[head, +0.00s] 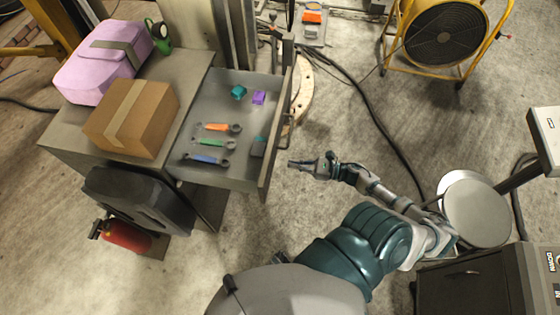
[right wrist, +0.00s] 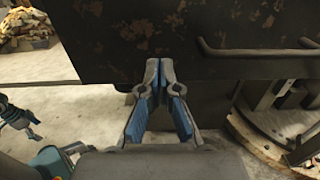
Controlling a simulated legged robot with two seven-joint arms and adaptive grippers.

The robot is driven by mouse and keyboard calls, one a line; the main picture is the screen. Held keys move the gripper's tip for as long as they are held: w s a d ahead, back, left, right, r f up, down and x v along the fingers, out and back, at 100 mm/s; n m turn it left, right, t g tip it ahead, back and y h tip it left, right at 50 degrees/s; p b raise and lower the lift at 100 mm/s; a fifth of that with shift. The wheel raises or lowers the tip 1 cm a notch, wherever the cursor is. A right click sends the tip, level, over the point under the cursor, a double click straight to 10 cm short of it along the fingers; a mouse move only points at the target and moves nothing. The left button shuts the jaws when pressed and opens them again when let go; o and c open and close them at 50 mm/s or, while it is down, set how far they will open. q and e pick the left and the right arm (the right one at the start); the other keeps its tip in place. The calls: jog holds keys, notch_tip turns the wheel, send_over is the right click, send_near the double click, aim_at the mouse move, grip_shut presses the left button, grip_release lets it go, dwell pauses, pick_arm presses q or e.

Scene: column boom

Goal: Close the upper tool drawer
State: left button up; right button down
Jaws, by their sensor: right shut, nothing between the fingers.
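The upper tool drawer (head: 222,178) is pulled well out of the grey cabinet (head: 190,62), toward the right in the head view. It holds several spanners, a teal piece (head: 239,92) and a purple piece (head: 259,97). Its dark, worn front panel (right wrist: 200,25) carries a bar handle (right wrist: 255,50). My right gripper (head: 296,163) is shut and empty, just outside the front near its lower end. In the right wrist view the fingertips (right wrist: 158,68) point at the panel, left of the handle; contact is unclear. A dark jointed part at that view's left looks like my left gripper (right wrist: 22,118); its jaws are unclear.
A cardboard box (head: 132,115) and a pink case (head: 103,62) stand on the cabinet top. A red extinguisher (head: 125,236) is below. A yellow-framed fan (head: 440,35) stands at the back right. Black cables (head: 375,125) cross the floor right of the drawer.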

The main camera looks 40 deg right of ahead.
aim_at(272, 163)
jog(key=x, duration=0.3)
jog(key=a+x, duration=0.1)
jog(key=x, duration=0.1)
jog(key=shift+s+a+r, duration=0.1)
jog(key=shift+s+r, duration=0.05)
jog(key=b+x, duration=0.3)
jog(key=x, duration=1.2)
jog(key=shift+w, duration=0.3)
jog(key=b+x, duration=0.2)
jog(key=x, duration=1.3)
jog(key=shift+w+a+b, duration=0.3)
jog(key=shift+b, duration=0.05)
jog(key=shift+w+a, duration=0.2)
jog(key=shift+w+d, duration=0.15)
jog(key=shift+d, duration=0.1)
pick_arm(q)
jog(key=w+d+r, duration=0.1)
jog(key=w+r, duration=0.7)
jog(key=r, duration=0.4)
jog(key=shift+d+t, duration=0.4)
